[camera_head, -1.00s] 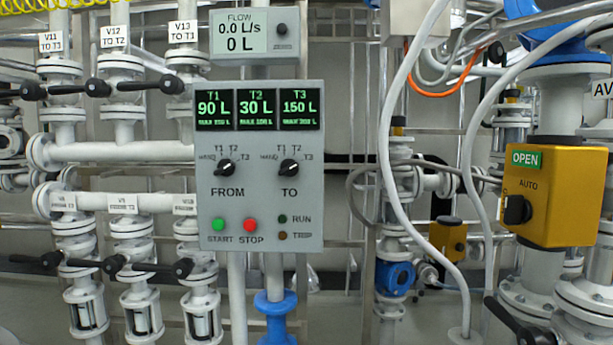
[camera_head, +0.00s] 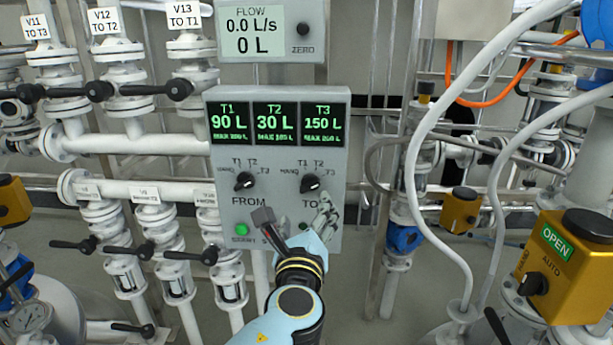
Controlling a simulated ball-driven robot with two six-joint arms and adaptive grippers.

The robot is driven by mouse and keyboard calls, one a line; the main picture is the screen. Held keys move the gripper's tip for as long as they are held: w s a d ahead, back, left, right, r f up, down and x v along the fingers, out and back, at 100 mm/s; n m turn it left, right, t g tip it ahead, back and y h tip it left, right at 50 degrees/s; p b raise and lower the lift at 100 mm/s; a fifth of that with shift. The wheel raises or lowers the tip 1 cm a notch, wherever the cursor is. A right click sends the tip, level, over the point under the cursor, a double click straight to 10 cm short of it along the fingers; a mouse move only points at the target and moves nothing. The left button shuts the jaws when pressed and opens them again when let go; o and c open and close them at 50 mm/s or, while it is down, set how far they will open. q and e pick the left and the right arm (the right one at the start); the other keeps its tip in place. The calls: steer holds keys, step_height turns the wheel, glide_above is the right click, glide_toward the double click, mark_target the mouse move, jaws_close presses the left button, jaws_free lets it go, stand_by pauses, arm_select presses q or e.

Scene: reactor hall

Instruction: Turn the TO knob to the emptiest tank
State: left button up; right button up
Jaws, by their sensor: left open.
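The grey control panel (camera_head: 222,165) faces me in the middle. Its green displays read T1 90 L, T2 30 L and T3 150 L; the MAX lines below are too small to read surely. The black TO knob (camera_head: 310,183) is at the panel's right, ringed by HAND, T1, T2 and T3. Its pointer seems to lean up and right; I cannot tell the exact mark. The FROM knob (camera_head: 244,181) is left of it. My left gripper (camera_head: 295,211) is open and empty, its fingers just below the knobs in the picture, hiding the STOP button and part of the TO label. My right gripper is out of view.
A flow meter (camera_head: 265,30) above the panel reads 0.0 L/s and 0 L. White pipes and black-handled valves (camera_head: 123,90) stand at left. A white hose (camera_head: 412,180) and yellow actuator (camera_head: 570,250) marked OPEN stand at right.

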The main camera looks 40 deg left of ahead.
mark_target(310, 189)
arm_select(q)
steer(key=p+x, duration=0.2)
steer(key=x, duration=0.7)
steer(key=shift+w+a, duration=0.15)
steer(key=shift+w, duration=0.25)
steer(key=shift+w+a+f, duration=0.1)
steer(key=shift+w+a, duration=0.2)
steer(key=shift+w, duration=0.15)
